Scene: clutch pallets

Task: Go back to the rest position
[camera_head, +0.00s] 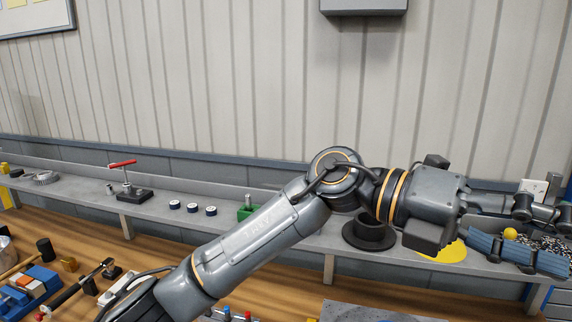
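One of my arms comes in from the lower left, bends near the picture's middle, and reaches to the right edge. My other arm does not show.
A grey shelf (160,210) runs along the wall above a wooden bench (80,236). Tools lie at lower left. The wall above is mostly bare.

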